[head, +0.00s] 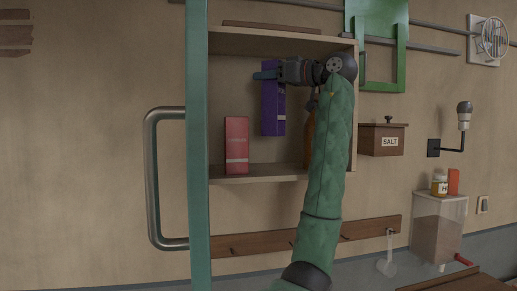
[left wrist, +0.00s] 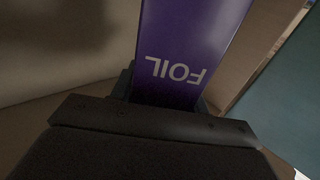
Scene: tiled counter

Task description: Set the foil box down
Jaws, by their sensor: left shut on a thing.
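The purple foil box (head: 273,108) is upright inside the open wall cabinet (head: 225,98). My left gripper (head: 268,75) is shut on its upper part. The box's lower end appears above the cabinet's bottom shelf (head: 265,173), with a visible gap under it. In the left wrist view the foil box (left wrist: 190,45) fills the space between the fingers, its FOIL lettering upside down. My right gripper is not in view.
A red box (head: 237,140) stands on the shelf left of the foil box. A brown bottle (head: 309,130) is partly hidden behind my arm. The open green door (head: 197,150) edges the cabinet's left side. A salt box (head: 383,140) hangs to the right.

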